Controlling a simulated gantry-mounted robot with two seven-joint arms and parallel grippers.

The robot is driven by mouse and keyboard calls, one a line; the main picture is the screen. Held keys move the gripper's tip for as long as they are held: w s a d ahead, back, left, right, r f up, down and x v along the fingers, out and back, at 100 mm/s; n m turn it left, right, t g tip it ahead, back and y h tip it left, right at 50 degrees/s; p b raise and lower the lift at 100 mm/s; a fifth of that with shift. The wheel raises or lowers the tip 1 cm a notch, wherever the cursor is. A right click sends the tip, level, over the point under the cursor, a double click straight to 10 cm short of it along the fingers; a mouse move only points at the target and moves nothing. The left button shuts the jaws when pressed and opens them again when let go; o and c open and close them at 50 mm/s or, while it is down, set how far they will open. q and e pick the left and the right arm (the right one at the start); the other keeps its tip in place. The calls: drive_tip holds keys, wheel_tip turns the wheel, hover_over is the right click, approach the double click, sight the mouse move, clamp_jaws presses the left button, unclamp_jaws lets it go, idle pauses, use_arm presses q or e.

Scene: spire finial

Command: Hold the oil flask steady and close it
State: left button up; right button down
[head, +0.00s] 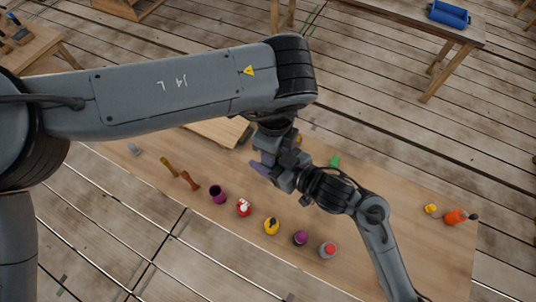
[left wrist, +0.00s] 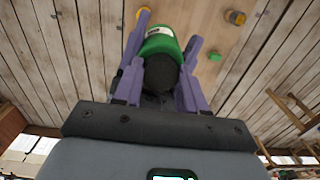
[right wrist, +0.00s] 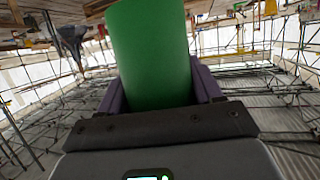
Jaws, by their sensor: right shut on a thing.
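The oil flask is a green cylinder (right wrist: 150,55) that fills the middle of the right wrist view. My right gripper (right wrist: 155,88) is shut on it. In the left wrist view a green body with a pale label band (left wrist: 160,42) has a black round end (left wrist: 161,74) facing that camera; whether this is a separate cap or the flask's neck, I cannot tell. My left gripper (left wrist: 168,36) has its purple fingers apart on either side of this black end. In the head view my arms hide the flask, and only purple fingers (head: 259,168) show.
A small green piece (head: 335,160) lies near the back.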

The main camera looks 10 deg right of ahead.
use_arm(q)
drive_tip(key=c, duration=0.4)
drive_tip(key=m, duration=0.5)
drive_tip(key=shift+c, duration=0.2)
drive_tip(key=o, duration=1.2)
drive_tip(key=shift+c, duration=0.2)
drive_tip(key=shift+r, duration=2.25)
drive_tip(key=o, duration=0.6)
drive_tip(key=shift+c, duration=0.2)
drive_tip(key=shift+r, duration=0.15)
wheel_tip(320, 180, up, 12)
